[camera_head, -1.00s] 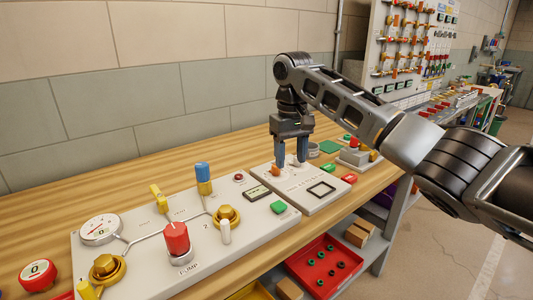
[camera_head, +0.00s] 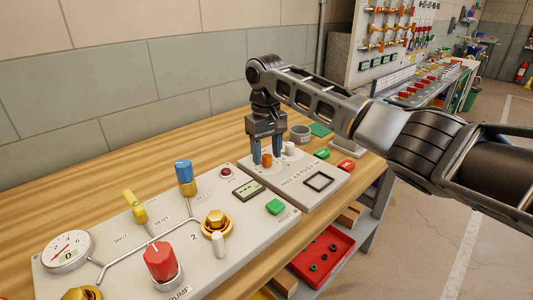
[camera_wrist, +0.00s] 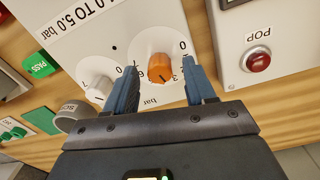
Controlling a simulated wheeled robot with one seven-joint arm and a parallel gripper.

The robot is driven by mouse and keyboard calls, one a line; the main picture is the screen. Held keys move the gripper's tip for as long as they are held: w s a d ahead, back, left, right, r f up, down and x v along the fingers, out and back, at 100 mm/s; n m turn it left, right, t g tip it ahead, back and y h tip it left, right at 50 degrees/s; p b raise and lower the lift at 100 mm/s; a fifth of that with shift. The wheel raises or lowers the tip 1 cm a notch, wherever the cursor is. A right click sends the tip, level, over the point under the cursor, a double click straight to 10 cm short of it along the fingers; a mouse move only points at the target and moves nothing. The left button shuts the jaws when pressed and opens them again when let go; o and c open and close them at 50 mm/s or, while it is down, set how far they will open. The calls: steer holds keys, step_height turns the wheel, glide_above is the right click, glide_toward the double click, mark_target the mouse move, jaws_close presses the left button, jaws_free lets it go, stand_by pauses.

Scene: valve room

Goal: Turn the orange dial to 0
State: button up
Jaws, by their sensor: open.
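The orange dial (camera_head: 267,160) sits on a light panel at the back of the bench. In the wrist view, the orange dial (camera_wrist: 160,67) shows a dark mark on its lower part, and a number scale runs around it. The 0 stands at its upper right and a 3 at its lower right. I cannot tell the exact reading. My gripper (camera_head: 268,164) points down with its blue fingers open, one on each side of the dial. In the wrist view my gripper (camera_wrist: 163,84) shows gaps between both fingers and the dial.
A white knob (camera_wrist: 97,86) stands beside the dial, close outside one finger. A red POP button (camera_wrist: 257,60) is on the neighbouring panel. The pump panel carries a red knob (camera_head: 161,261), a gauge (camera_head: 67,251) and a blue-topped valve (camera_head: 184,172).

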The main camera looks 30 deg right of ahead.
steer(key=shift+f, duration=0.5)
jaws_close()
